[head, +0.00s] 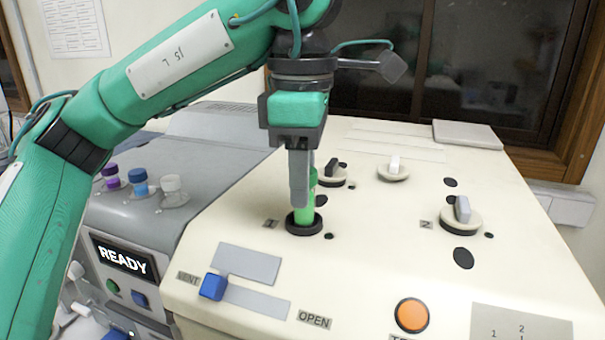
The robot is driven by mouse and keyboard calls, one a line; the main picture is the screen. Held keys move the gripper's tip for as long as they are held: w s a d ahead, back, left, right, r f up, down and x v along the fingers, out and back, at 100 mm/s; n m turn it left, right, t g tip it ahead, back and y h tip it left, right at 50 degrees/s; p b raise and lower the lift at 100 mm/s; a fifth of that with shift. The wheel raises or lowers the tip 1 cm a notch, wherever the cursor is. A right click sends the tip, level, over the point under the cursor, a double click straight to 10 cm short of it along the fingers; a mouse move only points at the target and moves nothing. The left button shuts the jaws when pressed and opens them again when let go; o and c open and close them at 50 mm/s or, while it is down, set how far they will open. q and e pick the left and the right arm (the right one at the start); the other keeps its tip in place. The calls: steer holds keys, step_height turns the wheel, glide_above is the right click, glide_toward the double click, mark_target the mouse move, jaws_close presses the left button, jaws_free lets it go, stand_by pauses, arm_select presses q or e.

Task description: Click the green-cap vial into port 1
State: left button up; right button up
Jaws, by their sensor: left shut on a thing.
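My left gripper (303,200) points straight down over the cream machine top and is shut on a green vial (311,204). The vial stands upright, its lower end at the dark ring of port 1 (304,223), beside the label "1". I cannot tell how deep it sits in the ring, and the fingers hide much of its body and cap. My right gripper is out of view.
Knobs (462,213) and an orange button (411,315) stand on the cream machine. A blue slider (213,287) sits at the VENT end. Purple, blue and white-capped vials (140,181) stand on the grey unit at left, whose display (124,258) reads READY.

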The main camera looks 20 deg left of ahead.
arm_select(q)
steer(key=shift+f, duration=0.3)
steer(key=shift+f+b, duration=1.15)
steer(key=shift+f, duration=0.05)
stand_by(0.7)
steer(key=o, duration=1)
step_height(320, 180, up, 14)
steer(key=shift+f+p, duration=0.1)
steer(key=shift+p, duration=0.8)
